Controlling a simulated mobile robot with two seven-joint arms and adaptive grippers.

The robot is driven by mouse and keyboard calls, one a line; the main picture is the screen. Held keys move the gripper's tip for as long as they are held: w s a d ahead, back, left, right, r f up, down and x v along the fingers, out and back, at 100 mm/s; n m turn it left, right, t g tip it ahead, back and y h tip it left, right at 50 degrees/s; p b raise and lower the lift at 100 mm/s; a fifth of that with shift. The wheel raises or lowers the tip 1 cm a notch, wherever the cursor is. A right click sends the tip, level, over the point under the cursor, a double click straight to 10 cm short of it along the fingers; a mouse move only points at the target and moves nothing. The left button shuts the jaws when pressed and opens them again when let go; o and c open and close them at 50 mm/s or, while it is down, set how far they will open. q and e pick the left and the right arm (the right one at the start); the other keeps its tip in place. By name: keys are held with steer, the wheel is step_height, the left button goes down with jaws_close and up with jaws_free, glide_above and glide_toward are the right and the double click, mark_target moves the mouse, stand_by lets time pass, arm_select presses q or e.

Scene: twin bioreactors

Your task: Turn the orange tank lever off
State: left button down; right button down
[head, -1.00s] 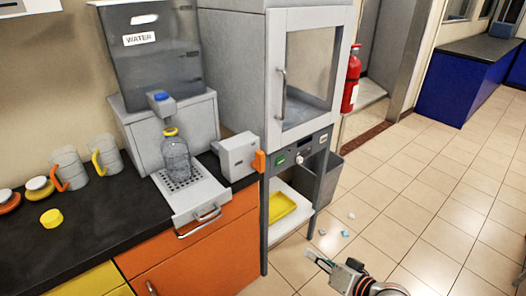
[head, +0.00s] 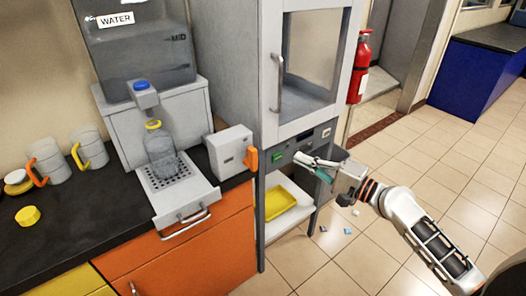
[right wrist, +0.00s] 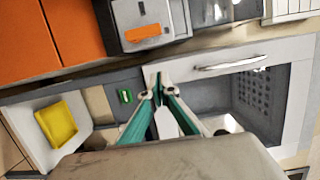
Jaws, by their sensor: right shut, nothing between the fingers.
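The orange lever (head: 251,159) is on the right side of a small grey box (head: 229,152) at the counter's end. In the right wrist view the lever (right wrist: 143,33) lies lengthwise across the face of the grey box (right wrist: 178,18), near the top of the picture. My right gripper (head: 303,159) is shut and empty, in front of the cabinet's control panel and to the right of the lever, apart from it. My left gripper is not in view.
A bottle (head: 162,150) stands under the water tank (head: 138,50). The floor on the right is largely clear.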

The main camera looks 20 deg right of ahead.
mark_target(249, 156)
steer(key=w+a+p, duration=0.1)
steer(key=w+a, duration=0.1)
steer(key=a, duration=0.1)
steer(key=w+a+p, duration=0.1)
steer(key=w+a, duration=0.1)
steer(key=a, duration=0.1)
steer(key=w+a+p, duration=0.1)
steer(key=w+a, duration=0.1)
steer(key=w, duration=0.1)
steer(key=shift+a+r, duration=0.1)
steer(key=shift+a, duration=0.3)
steer(key=shift+a+p, duration=0.3)
